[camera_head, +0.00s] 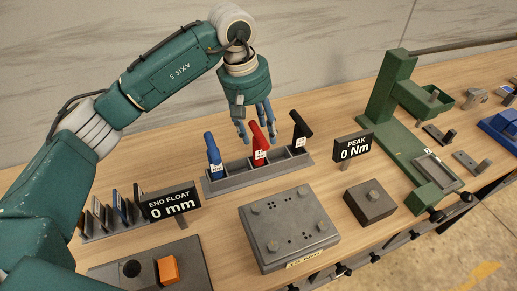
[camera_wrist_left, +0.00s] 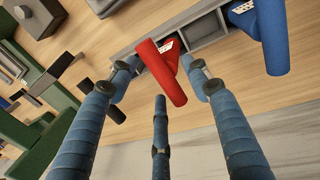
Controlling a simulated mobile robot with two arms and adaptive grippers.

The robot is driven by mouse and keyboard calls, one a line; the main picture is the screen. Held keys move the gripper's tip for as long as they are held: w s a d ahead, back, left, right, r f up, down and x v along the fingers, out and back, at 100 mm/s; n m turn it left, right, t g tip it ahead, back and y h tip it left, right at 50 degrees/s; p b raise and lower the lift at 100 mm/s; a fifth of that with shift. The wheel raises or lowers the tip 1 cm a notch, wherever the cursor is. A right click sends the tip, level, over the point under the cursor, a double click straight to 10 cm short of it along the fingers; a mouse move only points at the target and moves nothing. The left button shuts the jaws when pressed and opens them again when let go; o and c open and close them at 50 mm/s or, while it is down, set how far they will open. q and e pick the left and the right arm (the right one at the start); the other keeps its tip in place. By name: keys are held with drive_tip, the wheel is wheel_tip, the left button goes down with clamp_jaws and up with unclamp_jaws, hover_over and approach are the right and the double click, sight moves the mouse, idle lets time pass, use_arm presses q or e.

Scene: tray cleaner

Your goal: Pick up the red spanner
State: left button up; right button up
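The red spanner (camera_head: 259,146) stands upright, tilted a little, in the middle of the grey rack (camera_head: 217,188), between a blue spanner (camera_head: 213,155) and a black one (camera_head: 299,130). My left gripper (camera_head: 257,133) is just above and behind the red spanner. In the left wrist view, the red spanner (camera_wrist_left: 163,72) lies between the spread blue fingers of my left gripper (camera_wrist_left: 163,85), with gaps visible around it. The gripper looks open. The lower part of the red spanner is hidden in the rack. My right gripper is not in view.
A "PEAK 0 Nm" sign (camera_head: 354,148) and a green press (camera_head: 388,88) stand to the right. A grey block with bolts (camera_head: 290,230) lies in front of the rack. An "END FLOAT 0 mm" sign (camera_head: 170,202) stands to the left.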

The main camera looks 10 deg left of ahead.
use_arm(q)
clamp_jaws()
